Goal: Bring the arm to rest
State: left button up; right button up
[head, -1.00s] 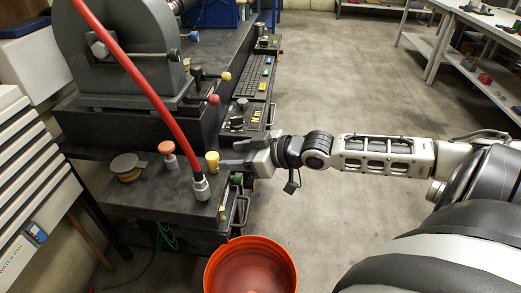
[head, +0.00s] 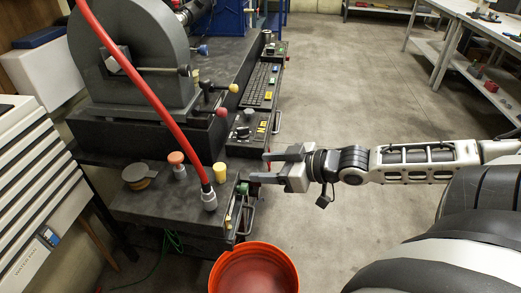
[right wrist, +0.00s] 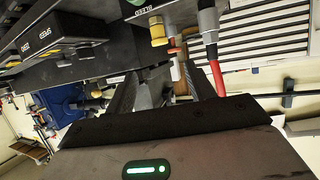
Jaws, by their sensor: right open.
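My right gripper (head: 263,167) reaches in from the right at the front right edge of the dark bench (head: 150,208). Its jaws are open with nothing seen between them. The yellow knob (head: 220,172) stands upright on the bench, left of the fingertips and apart from them. In the right wrist view, the open fingers (right wrist: 155,85) point toward the bench side, with the yellow knob (right wrist: 157,30) beyond them. My left gripper is not in view.
A red hose (head: 150,93) ends in a grey fitting (head: 209,199) on the bench, near an orange knob (head: 176,160). Other levers and a control panel (head: 246,132) stand behind. An orange bucket (head: 290,270) is below in front. The floor (head: 340,90) at right is clear.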

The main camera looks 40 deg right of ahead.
jog(key=s+a+f+m+h, duration=0.1)
jog(key=s+a+f, duration=0.1)
jog(key=s+f, duration=0.3)
jog(key=s+a+f+m+h, duration=0.1)
jog(key=s+a+f, duration=0.15)
jog(key=f, duration=0.45)
jog(key=s+a+f+g, duration=0.1)
jog(key=a+f, duration=0.1)
jog(key=a, duration=0.4)
jog(key=s+a+f+g+h, duration=0.1)
jog(key=s+a+f, duration=0.1)
jog(key=a, duration=0.5)
jog(key=shift+s+a+f+m, duration=0.25)
jog(key=shift+s+f+m, duration=0.05)
jog(key=shift+f, duration=0.2)
